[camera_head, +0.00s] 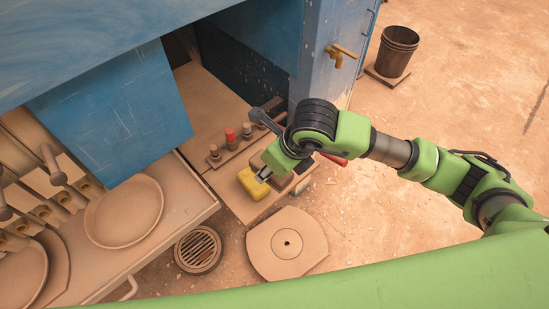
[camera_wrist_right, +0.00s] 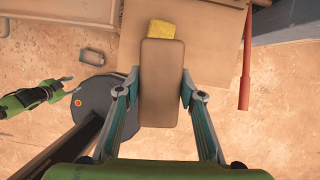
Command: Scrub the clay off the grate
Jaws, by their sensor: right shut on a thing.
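The round slotted grate (camera_head: 198,249) lies in the floor below the bench in the head view, dusted with clay colour. My right gripper (camera_head: 264,174) is over the low shelf, up and right of the grate. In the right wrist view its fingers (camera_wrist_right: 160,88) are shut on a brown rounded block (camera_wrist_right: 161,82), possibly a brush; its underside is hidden. A yellow sponge (camera_head: 252,184) is beside the gripper; it also shows past the block's far end in the wrist view (camera_wrist_right: 167,27). My left gripper (camera_wrist_right: 62,83) shows small at the wrist view's left; its jaws are unclear.
A round plate with a centre hole (camera_head: 287,243) lies right of the grate. Small bottles (camera_head: 231,137) stand on the shelf behind. A red rod (camera_wrist_right: 245,60) is right of the block. A bucket (camera_head: 397,52) stands far back; open floor lies right.

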